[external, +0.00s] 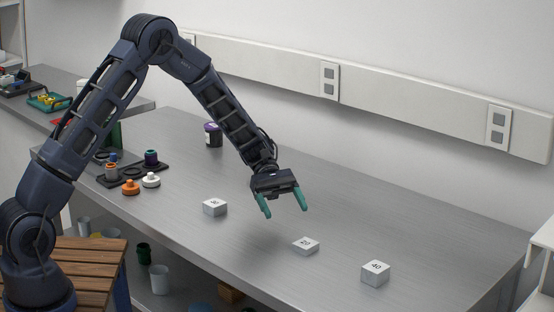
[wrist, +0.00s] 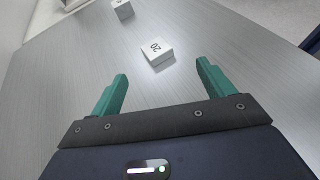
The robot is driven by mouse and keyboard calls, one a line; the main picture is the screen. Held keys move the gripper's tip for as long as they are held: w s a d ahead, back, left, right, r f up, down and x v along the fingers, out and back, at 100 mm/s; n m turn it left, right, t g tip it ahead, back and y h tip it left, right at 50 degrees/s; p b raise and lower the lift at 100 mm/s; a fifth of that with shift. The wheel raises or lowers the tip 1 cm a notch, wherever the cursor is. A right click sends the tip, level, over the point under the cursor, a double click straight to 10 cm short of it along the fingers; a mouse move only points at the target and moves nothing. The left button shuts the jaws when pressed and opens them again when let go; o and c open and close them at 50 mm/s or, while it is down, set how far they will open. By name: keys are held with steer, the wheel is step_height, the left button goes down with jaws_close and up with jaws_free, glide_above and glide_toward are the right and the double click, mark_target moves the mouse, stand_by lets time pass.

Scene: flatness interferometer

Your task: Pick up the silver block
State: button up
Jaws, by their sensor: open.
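Three small silver-white blocks with numbers on top sit apart on the grey metal bench (external: 330,200). The block marked 20 (external: 306,246) is in the middle, one block (external: 215,207) with a hard-to-read number is to its left, and the block marked 40 (external: 375,273) is to its right. My gripper (external: 285,208) is open and empty, above the bench with its teal fingers angled down. In the wrist view the block marked 20 (wrist: 157,51) lies just beyond the gap between the fingertips (wrist: 162,70). Another block (wrist: 121,9) shows farther off at the top.
A dark holder (external: 130,172) with small coloured pots stands at the left of the bench, with an orange piece (external: 130,188) and a white piece (external: 151,180) beside it. A dark jar (external: 213,135) stands near the wall. The bench around the blocks is clear.

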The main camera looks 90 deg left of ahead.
mark_target(302, 239)
steer(key=shift+w+a+f, duration=0.1)
steer(key=shift+a+f, duration=0.4)
steer(key=x, duration=1)
steer(key=shift+w+d, duration=0.2)
steer(key=shift+d, duration=0.2)
steer(key=c, duration=1.3)
